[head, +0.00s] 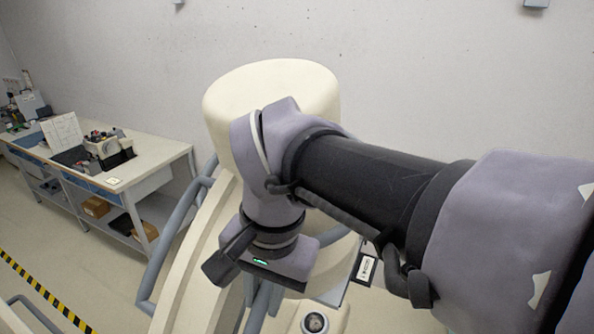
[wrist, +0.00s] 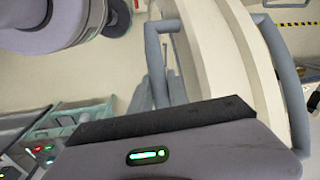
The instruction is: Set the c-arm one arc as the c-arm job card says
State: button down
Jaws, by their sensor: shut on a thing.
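The c-arm (head: 190,255) is a large cream curved arc with a cream rounded head (head: 235,88) at its top. Grey tube handles (head: 160,262) run along its sides. The arc also shows in the wrist view (wrist: 235,60), with grey handles on both sides. My gripper (head: 268,285) is low in front of the arc and shut on a grey handle tube (head: 265,303). Its fingertips are hidden under its own body in both views. A small white card with dark marks (head: 367,268) is beside the arc, partly behind my arm. I cannot read it.
A long workbench (head: 160,160) stands at the left with a white board (head: 62,132), equipment and boxes on its lower shelf. Yellow-black tape (head: 45,293) marks the floor. A green-edged cart with lit parts (wrist: 45,150) shows in the wrist view. A plain wall is behind.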

jog(key=c, duration=1.3)
grip_release()
jog(key=shift+s, duration=0.1)
jog(key=shift+r, duration=0.1)
jog(key=r+p, duration=0.3)
jog(key=r, duration=0.2)
jog(key=d+r+p, duration=0.1)
jog(key=r+p, duration=0.2)
jog(key=r, duration=0.3)
jog(key=s+d+r+p, duration=0.1)
jog(key=r+p, duration=0.3)
jog(key=r, duration=0.2)
jog(key=shift+d+r, duration=0.15)
